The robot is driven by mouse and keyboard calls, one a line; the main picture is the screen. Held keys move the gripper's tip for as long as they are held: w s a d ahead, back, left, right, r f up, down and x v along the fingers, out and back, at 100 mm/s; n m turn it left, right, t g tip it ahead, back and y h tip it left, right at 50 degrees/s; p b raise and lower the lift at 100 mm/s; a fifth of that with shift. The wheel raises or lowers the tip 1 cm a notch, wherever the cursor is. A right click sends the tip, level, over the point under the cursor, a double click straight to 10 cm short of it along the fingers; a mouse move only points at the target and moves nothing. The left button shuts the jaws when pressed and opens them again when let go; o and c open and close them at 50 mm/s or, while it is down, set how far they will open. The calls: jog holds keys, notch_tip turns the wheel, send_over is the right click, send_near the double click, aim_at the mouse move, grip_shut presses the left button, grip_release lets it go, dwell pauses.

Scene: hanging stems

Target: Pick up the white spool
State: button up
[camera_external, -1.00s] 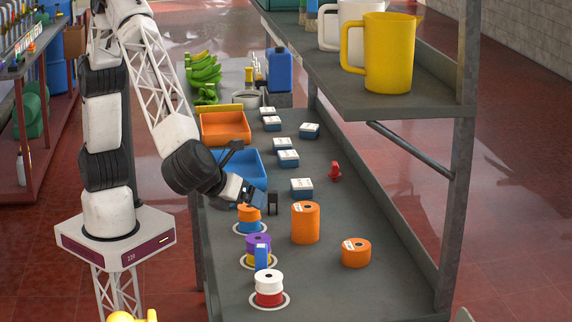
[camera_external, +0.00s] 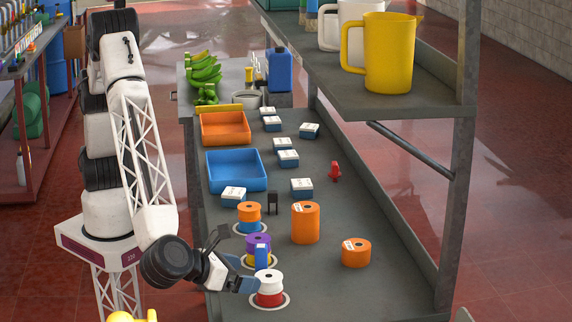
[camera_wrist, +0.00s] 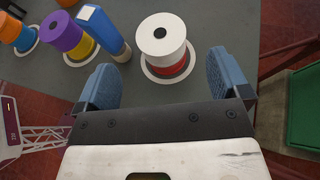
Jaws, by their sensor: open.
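The white spool (camera_external: 268,280) sits on top of a red spool (camera_external: 270,298), upright on a pale ring near the front of the bench. In the wrist view the white spool (camera_wrist: 161,38) stands ahead of and between my two blue fingertips, with the red one (camera_wrist: 172,68) below it. My gripper (camera_external: 247,274) is just left of the stack in the external view. In the wrist view my gripper (camera_wrist: 158,82) is open, with nothing between the fingers. Part of the gripper is hidden behind the spools and the blue upright block in the external view.
A blue upright block (camera_external: 262,256) stands close by, beside a purple spool (camera_external: 258,242) on a yellow one. An orange-on-blue stack (camera_external: 249,214) is farther back. Large orange cylinders (camera_external: 305,222) stand to the right. The bench (camera_external: 330,290) right of the white spool is clear.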

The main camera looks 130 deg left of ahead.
aim_at(264, 277)
jog(key=shift+a, duration=0.1)
jog(key=shift+x, duration=1.25)
jog(key=shift+x, duration=2.6)
jog(key=shift+w, duration=0.1)
jog(key=shift+c, duration=0.2)
jog(key=c, duration=1)
